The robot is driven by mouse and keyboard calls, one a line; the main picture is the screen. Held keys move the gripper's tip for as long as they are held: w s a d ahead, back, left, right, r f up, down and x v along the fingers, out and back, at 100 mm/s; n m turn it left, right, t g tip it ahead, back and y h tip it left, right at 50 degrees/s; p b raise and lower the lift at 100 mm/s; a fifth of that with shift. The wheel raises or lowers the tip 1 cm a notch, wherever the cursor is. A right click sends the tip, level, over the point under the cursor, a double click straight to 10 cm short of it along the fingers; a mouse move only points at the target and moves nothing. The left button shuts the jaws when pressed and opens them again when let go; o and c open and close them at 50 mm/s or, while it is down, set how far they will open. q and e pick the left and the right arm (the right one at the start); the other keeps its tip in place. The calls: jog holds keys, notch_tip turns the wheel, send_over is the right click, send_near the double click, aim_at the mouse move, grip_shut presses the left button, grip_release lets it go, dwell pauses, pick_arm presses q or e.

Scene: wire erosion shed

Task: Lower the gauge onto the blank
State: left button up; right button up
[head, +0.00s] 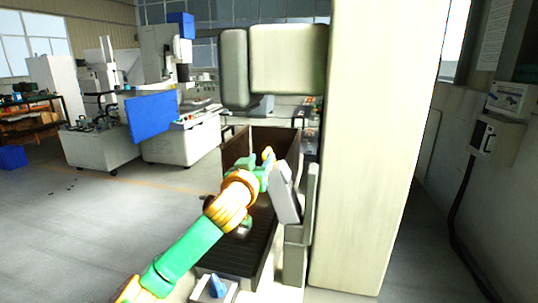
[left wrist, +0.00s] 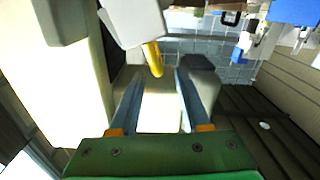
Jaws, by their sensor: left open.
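My left gripper (head: 266,162) is at the end of the green and orange arm, above the far part of a dark slatted bed. In the left wrist view its two fingers (left wrist: 158,95) are apart, with nothing held between them. A yellow curved piece (left wrist: 152,58) is just beyond the fingertips, below a pale grey box; a yellow bit (head: 267,153) also shows by the gripper in the head view. I cannot tell whether it is the gauge. No blank can be made out for certain. My right gripper is not in view.
The dark slatted bed (head: 250,252) runs under my arm. A grey tilted panel (head: 285,192) stands close right of the gripper, beside a tall cream column (head: 372,140). A small blue piece (head: 217,286) sits on a pale block at the bottom. Open floor lies left.

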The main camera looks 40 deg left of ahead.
aim_at(264, 156)
pick_arm(q)
jog(key=p+x, duration=0.3)
jog(key=x, duration=0.2)
jog(key=shift+w+r, duration=0.1)
jog(key=shift+w, duration=0.05)
jog(key=shift+w+a, duration=0.1)
jog(key=shift+w, duration=0.1)
jog(key=shift+s, duration=0.1)
grip_shut()
dwell(1.1)
